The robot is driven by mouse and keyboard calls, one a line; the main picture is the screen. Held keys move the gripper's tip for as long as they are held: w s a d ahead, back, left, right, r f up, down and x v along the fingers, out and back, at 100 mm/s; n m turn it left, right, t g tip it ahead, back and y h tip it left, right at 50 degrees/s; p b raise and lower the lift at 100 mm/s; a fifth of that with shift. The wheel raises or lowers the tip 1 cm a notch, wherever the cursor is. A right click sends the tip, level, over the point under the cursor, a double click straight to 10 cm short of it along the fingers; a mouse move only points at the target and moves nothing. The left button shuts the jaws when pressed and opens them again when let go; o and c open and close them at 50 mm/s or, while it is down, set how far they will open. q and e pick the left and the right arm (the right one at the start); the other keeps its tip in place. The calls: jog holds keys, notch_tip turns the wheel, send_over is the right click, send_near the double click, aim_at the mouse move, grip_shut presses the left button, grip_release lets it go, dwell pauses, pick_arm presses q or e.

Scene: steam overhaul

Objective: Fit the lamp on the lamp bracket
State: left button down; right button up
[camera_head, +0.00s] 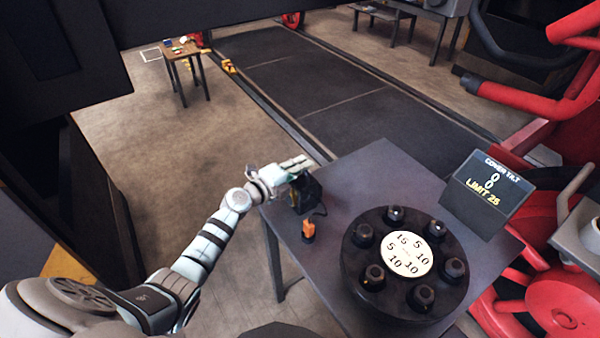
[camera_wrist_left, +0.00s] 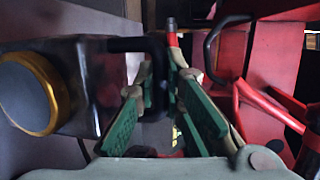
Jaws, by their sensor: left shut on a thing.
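The lamp is a dark box with a black handle; in the head view its body (camera_head: 308,196) is at the table's far left corner. In the left wrist view the lamp (camera_wrist_left: 88,90) fills the left side, with a gold-ringed round lens facing left. My left gripper (camera_head: 293,172) is shut on the lamp's handle; the green-padded fingers (camera_wrist_left: 162,85) stand either side of the handle in the left wrist view. Whether the lamp touches the table is unclear. I cannot pick out the lamp bracket for certain. My right gripper is not in view.
The grey table (camera_head: 345,180) holds a round black stand (camera_head: 350,270) with several dark knobs and a numbered white disc. A small orange-and-black object (camera_head: 308,230) stands near the lamp. A tilt display (camera_head: 487,190) is at the right. Red machinery (camera_head: 560,308) stands beyond the table's right edge.

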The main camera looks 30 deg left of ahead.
pick_arm(q)
jog(key=shift+r, duration=0.15)
jog(key=c, duration=2.1)
grip_release()
jog(key=shift+f, duration=0.2)
jog(key=o, duration=0.4)
jog(key=shift+f+b, duration=0.15)
jog(key=shift+b, duration=0.2)
jog(key=p+v, duration=0.1)
jog(key=v, duration=0.4)
jog(key=p+v, duration=0.1)
jog(key=v, duration=0.3)
jog(key=r+p+v, duration=0.1)
jog(key=v, duration=0.4)
jog(key=shift+s+a, duration=0.1)
jog(key=shift+s, duration=0.1)
